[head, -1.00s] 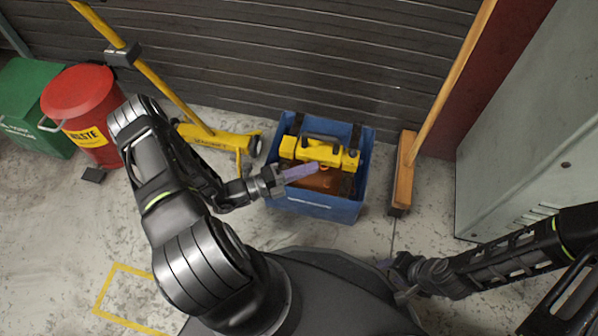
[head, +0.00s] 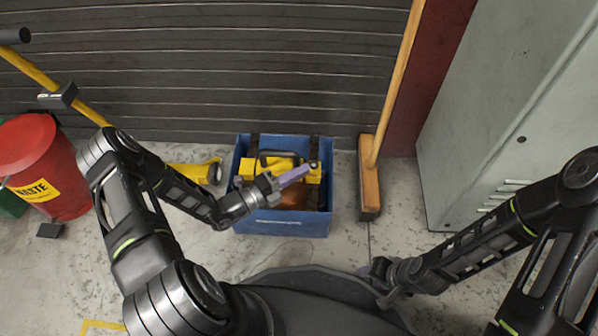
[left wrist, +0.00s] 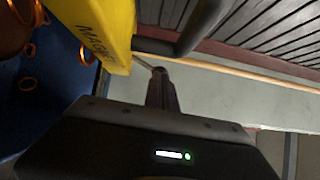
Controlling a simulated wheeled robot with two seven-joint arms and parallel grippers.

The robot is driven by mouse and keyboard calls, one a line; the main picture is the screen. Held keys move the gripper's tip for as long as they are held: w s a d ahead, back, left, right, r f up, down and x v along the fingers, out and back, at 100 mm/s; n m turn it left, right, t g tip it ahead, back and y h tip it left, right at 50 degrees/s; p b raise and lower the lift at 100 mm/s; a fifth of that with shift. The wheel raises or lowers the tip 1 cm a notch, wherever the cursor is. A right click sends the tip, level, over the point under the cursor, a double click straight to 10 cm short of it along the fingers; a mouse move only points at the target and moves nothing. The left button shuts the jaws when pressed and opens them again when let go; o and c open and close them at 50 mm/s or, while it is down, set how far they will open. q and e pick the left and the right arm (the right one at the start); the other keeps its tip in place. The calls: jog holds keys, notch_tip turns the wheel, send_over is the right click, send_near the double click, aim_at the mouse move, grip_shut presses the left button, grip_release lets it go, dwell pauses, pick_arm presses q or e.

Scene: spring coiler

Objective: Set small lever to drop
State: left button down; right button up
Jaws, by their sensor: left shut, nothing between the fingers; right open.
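The spring coiler is a yellow machine (head: 256,166) with a black carry handle (head: 278,157), standing in a blue crate (head: 283,228). My left gripper (head: 307,170) is shut and empty, its purple fingers over the right part of the yellow body. In the left wrist view, its closed fingertips (left wrist: 160,72) are just below the black handle (left wrist: 185,35) and right of the yellow body (left wrist: 98,30). A thin grey rod (left wrist: 144,63), possibly the small lever, ends by the fingertips; I cannot tell whether they touch. My right gripper (head: 372,283) is open and empty, low in front of my base.
Orange rings (left wrist: 27,84) lie in the crate. A broom (head: 370,190) leans right of the crate, before a grey cabinet (head: 480,120). A red waste bin (head: 38,160) and a yellow wheeled item (head: 195,173) stand left. A slatted wall (head: 250,60) is behind.

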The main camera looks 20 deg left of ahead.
pick_arm(q)
jog(key=r+n+p, duration=0.1)
jog(key=p, duration=0.1)
jog(key=w+n+g+p, duration=0.1)
jog(key=p, duration=0.1)
jog(key=shift+w+a+r+y+p, duration=0.2)
jog(key=shift+w+r+y+p, duration=0.1)
jog(key=shift+r+y, duration=0.1)
jog(key=shift+w+g, duration=0.3)
jog(key=shift+a+f, duration=0.1)
jog(key=shift+f, duration=0.1)
pick_arm(e)
jog(key=r, duration=0.3)
jog(key=s+r, duration=0.1)
jog(key=r, duration=0.1)
